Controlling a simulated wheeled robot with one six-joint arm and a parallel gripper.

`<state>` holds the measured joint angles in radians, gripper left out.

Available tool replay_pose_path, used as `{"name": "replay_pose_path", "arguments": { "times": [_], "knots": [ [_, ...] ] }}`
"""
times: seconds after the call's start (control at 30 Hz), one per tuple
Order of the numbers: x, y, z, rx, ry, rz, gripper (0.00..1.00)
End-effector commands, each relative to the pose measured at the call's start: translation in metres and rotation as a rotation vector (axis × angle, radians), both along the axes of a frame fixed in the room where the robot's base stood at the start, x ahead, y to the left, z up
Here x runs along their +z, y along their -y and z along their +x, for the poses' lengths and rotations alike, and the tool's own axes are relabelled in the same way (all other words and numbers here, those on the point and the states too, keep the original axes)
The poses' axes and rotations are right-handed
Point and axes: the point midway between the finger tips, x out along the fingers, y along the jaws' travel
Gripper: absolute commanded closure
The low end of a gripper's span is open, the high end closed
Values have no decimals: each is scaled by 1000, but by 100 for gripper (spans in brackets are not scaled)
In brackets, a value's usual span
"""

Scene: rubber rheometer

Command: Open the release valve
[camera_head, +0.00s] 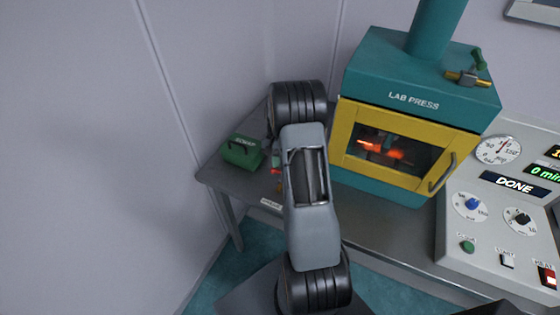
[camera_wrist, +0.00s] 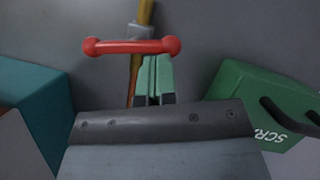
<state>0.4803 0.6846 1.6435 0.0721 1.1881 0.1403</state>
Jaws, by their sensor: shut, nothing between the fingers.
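A brass valve (camera_head: 468,78) with a green lever (camera_head: 479,61) sits on top of the teal lab press (camera_head: 415,72), at its right side. The lever stands tilted upward. I see no label naming it the release valve. My gripper shows in the wrist view (camera_wrist: 153,78), with its pale green fingers together and nothing between them. It is over the grey table, left of the press and far from the brass valve. A red crossbar (camera_wrist: 132,46) on a brass-coloured rod lies just beyond the fingertips; I cannot tell whether they touch. In the head view my arm hides most of this area.
A green scrap box (camera_head: 243,152) stands on the table (camera_head: 228,178) at the left. The press has a yellow-framed door (camera_head: 388,145), shut, with an orange glow inside. A control panel (camera_head: 490,225) at the right reads DONE. The wall is close behind the table.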

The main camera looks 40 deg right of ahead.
Motion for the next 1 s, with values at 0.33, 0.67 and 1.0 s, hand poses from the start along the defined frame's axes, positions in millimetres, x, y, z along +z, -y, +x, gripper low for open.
{"name": "replay_pose_path", "arguments": {
  "times": [0.33,0.67,1.0],
  "knots": [
    [-2,-12,-4,302,-4,1,100],
    [-2,-22,-10,595,-3,2,100],
    [-1,-29,-19,890,-4,1,100]
  ]
}}
